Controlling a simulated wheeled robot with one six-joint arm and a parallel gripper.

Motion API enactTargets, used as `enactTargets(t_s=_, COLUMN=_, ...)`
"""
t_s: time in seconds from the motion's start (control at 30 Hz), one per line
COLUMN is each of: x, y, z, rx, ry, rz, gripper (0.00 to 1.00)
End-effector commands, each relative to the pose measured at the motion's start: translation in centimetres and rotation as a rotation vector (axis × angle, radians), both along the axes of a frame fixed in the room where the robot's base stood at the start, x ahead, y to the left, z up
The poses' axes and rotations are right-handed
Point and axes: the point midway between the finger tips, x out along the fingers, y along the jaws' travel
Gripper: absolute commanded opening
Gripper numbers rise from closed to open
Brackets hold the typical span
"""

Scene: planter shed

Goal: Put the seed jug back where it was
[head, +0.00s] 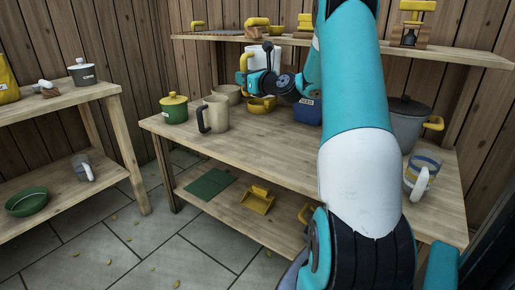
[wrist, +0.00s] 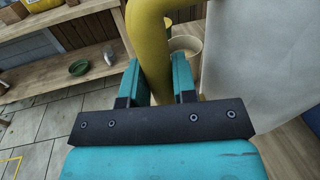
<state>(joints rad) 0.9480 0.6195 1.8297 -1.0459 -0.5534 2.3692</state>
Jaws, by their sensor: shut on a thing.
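My gripper (wrist: 158,75) is shut on the yellow handle (wrist: 150,45) of a pale jug. The jug's grey-white body (wrist: 255,60) fills the right of the wrist view. In the head view the jug (head: 262,55) shows behind my wrist, in front of the upper shelf, with its handle (head: 244,66) to the left. It looks held above the bench top. I cannot read any label on it; part of it is hidden by my arm. A blue container (head: 307,114) marked SEED stands on the bench, partly hidden by my arm.
The bench (head: 270,145) holds a green lidded pot (head: 174,110), a beige mug (head: 215,115), a yellow bowl (head: 262,105), a grey lidded pot (head: 405,125) and a striped jug (head: 422,175). The upper shelf (head: 460,52) runs behind. The bench's front middle is clear.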

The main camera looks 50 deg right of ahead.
Motion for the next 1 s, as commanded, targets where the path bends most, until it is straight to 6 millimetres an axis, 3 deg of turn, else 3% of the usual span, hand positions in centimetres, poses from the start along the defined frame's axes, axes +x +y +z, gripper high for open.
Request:
enactTargets(t_s=0.3, x=0.0, y=0.0, z=-8.9, rx=0.005, ry=0.003, rz=-0.001, gripper=0.0)
enactTargets(t_s=0.5, x=0.0, y=0.0, z=-13.4, rx=0.002, ry=0.002, rz=0.0, gripper=0.0)
enactTargets(t_s=0.77, x=0.0, y=0.0, z=-15.3, rx=0.001, ry=0.0, rz=0.001, gripper=0.0)
enactTargets(t_s=1.0, x=0.0, y=0.0, z=-18.9, rx=0.002, ry=0.001, rz=0.001, gripper=0.0)
